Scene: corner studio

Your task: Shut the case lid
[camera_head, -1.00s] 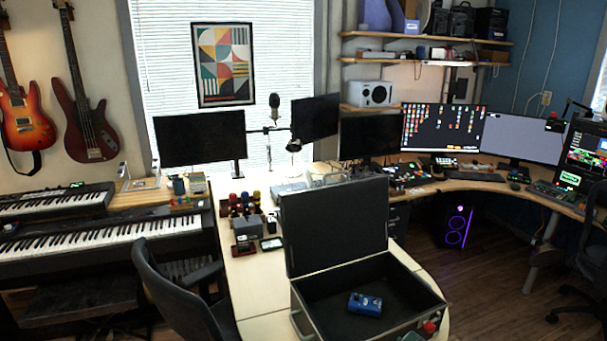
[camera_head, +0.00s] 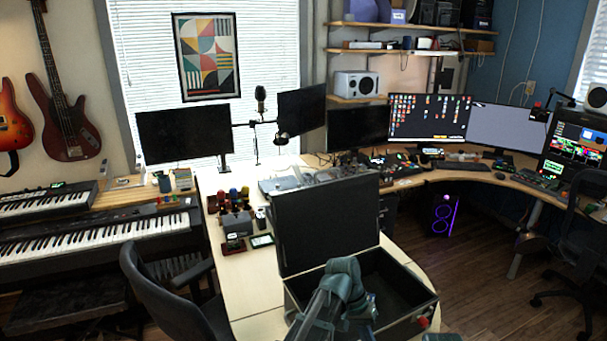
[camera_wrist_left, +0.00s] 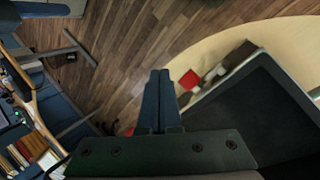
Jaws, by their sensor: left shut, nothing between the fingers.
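The black case (camera_head: 412,284) stands open on the light desk in the head view. Its lid (camera_head: 325,222) stands upright at the back. The case body also shows at the right of the left wrist view (camera_wrist_left: 262,112). A blue box lay inside the case earlier; it is now mostly hidden behind my left arm. My left arm reaches in from the bottom in front of the case, overlapping the opening. My left gripper (camera_wrist_left: 160,78) is shut and empty, with its fingers beside the case in the wrist view. I cannot tell its height above the rim.
A red object (camera_wrist_left: 190,80) sits beside the case near the desk's curved edge. Small gear, including a grey box (camera_head: 236,222), stands left of the lid. An office chair (camera_head: 165,290) is at the left. Bare desk (camera_head: 255,285) lies left of the case.

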